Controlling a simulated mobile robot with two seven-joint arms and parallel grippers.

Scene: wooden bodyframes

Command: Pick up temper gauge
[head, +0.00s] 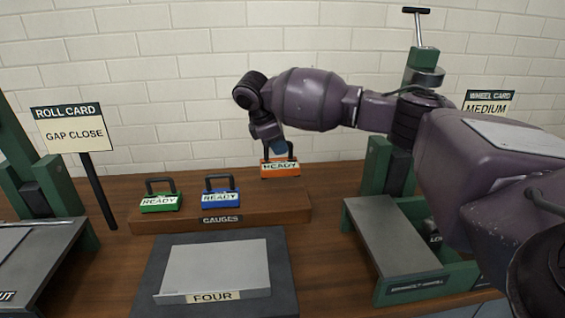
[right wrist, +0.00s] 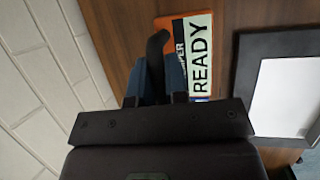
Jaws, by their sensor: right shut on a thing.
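The orange temper gauge (head: 281,168) has a white READY label and a dark handle. My right gripper (head: 277,148) is shut on its handle from above. The gauge appears raised a little above the right end of the wooden gauge stand (head: 290,210). In the right wrist view the orange gauge (right wrist: 190,55) shows beyond the fingers (right wrist: 158,82), with READY and part of the word TEMPER legible. The fingers partly hide the handle. My left gripper is not in view.
A green gauge (head: 160,203) and a blue gauge (head: 221,197) stand on the stand to the left. A grey plate marked FOUR (head: 215,267) lies in front. A green machine (head: 400,245) stands right, the ROLL CARD sign (head: 75,135) left. A brick wall is behind.

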